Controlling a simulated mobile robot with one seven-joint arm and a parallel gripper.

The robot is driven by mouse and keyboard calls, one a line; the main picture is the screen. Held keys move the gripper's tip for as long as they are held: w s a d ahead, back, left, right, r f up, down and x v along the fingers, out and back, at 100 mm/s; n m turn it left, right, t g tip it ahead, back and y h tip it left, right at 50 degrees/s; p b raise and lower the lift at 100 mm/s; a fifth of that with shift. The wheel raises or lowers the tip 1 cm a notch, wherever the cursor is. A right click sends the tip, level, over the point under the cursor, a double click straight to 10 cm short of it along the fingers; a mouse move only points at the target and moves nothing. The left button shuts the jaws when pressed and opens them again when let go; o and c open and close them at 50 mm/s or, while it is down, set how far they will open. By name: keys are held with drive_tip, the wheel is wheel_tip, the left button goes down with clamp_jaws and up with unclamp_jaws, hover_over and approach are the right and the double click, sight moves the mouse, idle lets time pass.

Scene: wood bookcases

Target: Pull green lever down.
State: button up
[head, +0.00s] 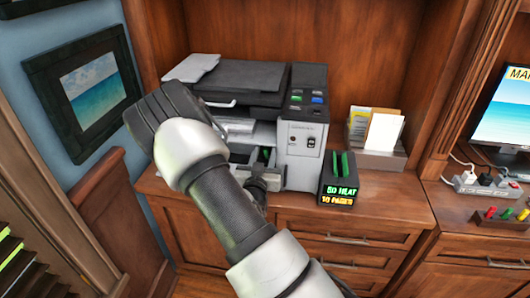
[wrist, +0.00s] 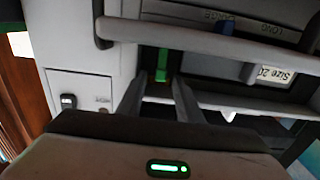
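The green lever (wrist: 161,66) is a small bright green tab inside the printer's open front, upright in the wrist view. It also shows small and partly hidden in the head view (head: 265,154). The printer (head: 302,140) is grey and dark and stands on the wooden cabinet. My gripper (wrist: 159,82) is open, its two fingers apart and pointing toward the lever, one on each side of it in the picture. I cannot tell whether they touch it. In the head view my gripper (head: 262,179) is at the printer's front opening, largely behind my arm.
A black box with green cards (head: 341,183) and a paper holder (head: 376,149) stand right of the printer. A power strip (head: 485,183) lies farther right.

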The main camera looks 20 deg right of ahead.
drive_tip(key=shift+w+d, duration=0.1)
clamp_jaws()
drive_tip(key=shift+f+b, duration=0.35)
drive_tip(key=shift+b, duration=0.45)
drive_tip(key=b, duration=0.1)
drive_tip(key=f+t+b, duration=0.1)
drive_tip(key=b, duration=0.1)
drive_tip(key=shift+s+h, duration=0.2)
drive_tip(key=shift+h, duration=0.2)
drive_tip(key=b, duration=0.3)
drive_tip(key=shift+s+a+t, duration=0.2)
drive_tip(key=shift+a+t, duration=0.05)
drive_tip(key=shift+t, duration=0.15)
drive_tip(key=shift+s+a+r+t+h+b, duration=0.15)
drive_tip(key=shift+h+b, duration=0.1)
drive_tip(key=shift+b, duration=0.25)
drive_tip(key=shift+d+r+t+h+b, duration=0.15)
drive_tip(key=shift+h+b, duration=0.1)
drive_tip(key=shift+b, duration=0.25)
drive_tip(key=shift+a, duration=0.1)
